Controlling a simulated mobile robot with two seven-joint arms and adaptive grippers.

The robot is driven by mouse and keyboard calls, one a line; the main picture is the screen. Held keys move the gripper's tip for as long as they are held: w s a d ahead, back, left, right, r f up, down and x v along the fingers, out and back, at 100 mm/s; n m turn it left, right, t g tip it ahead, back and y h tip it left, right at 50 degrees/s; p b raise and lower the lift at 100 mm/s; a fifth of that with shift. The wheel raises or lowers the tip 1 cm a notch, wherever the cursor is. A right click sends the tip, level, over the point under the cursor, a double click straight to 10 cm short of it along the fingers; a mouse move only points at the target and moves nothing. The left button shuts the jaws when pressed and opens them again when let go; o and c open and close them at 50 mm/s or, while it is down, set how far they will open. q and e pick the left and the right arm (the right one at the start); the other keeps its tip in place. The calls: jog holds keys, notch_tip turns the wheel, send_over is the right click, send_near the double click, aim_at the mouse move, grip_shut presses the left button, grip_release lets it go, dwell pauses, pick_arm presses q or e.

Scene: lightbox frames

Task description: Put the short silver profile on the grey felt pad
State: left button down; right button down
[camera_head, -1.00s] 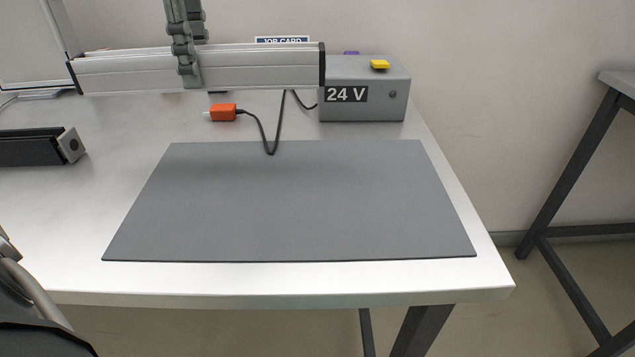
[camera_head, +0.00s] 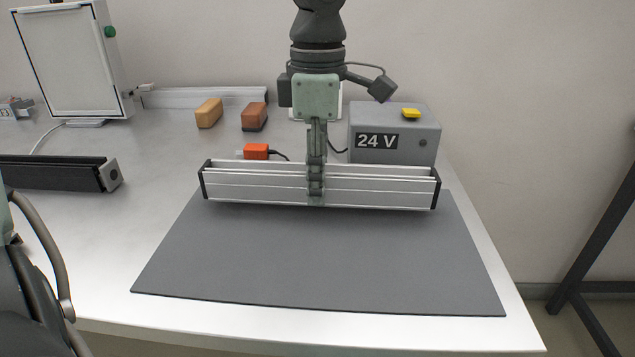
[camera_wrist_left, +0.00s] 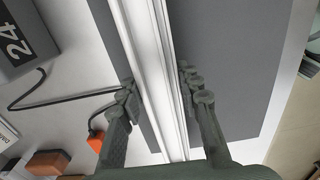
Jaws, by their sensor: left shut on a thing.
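The silver profile (camera_head: 260,187) has black end caps and lies level from left to right over the back part of the grey felt pad (camera_head: 320,260). My left gripper (camera_head: 316,190) reaches down from above and is shut on the profile near its middle. In the left wrist view the fingers (camera_wrist_left: 163,100) stand on both sides of the profile (camera_wrist_left: 153,60), with the pad (camera_wrist_left: 235,60) beside and below it. The profile hides the pad's back edge in the head view. I cannot tell whether its underside touches the pad. My right gripper is not in view.
A grey 24 V box (camera_head: 395,137) and an orange plug (camera_head: 256,152) with a cable stand close behind the profile. A black profile (camera_head: 50,173) lies at left. Two blocks (camera_head: 230,113) and a silver rail (camera_head: 180,97) are at the back. The pad's front is bare.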

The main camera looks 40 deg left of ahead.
pick_arm(q)
jog(key=shift+f, duration=0.7)
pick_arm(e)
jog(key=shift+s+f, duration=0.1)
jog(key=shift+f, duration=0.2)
pick_arm(q)
jog(key=shift+f, duration=0.1)
jog(key=c, duration=1.1)
grip_release()
jog(key=shift+o, duration=0.2)
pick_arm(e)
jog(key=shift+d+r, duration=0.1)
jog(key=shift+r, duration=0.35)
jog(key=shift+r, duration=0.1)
